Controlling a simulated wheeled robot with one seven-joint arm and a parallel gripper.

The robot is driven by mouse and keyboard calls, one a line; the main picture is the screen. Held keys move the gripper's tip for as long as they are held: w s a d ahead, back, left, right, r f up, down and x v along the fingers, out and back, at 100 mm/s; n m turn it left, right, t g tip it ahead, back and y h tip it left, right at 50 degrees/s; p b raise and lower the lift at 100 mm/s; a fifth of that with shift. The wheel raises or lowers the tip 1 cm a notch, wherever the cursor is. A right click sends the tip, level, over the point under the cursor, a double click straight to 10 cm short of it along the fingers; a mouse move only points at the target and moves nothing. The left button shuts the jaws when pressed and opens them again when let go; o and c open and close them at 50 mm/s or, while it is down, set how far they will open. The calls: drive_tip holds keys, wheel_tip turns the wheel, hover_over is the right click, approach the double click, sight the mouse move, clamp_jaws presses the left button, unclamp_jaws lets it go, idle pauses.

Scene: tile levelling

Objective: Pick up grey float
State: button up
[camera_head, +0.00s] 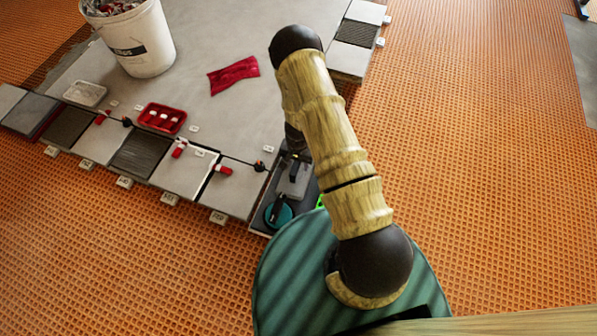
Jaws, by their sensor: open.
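A small grey piece that looks like the grey float (294,178) lies on a dark tray (258,228) at the right end of the tile row. My gripper (291,158) is a dark shape just above and behind it, partly hidden by my own arm. It is open and points down toward the float. Nothing shows between the jaws. Whether the fingers touch the float or are just above it, I cannot tell.
A teal round tool (279,215) with a dark handle lies beside the float. A red tray (162,118), a clear tray (85,93), a red cloth (233,75) and a white bucket (138,42) stand on the grey slab. Several tiles line its front edge.

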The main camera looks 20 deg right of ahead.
drive_tip(key=shift+a+f, duration=0.15)
idle(0.4)
clamp_jaws()
wheel_tip(320, 180, up, 10)
drive_tip(key=p, duration=0.6)
drive_tip(key=shift+p, duration=0.3)
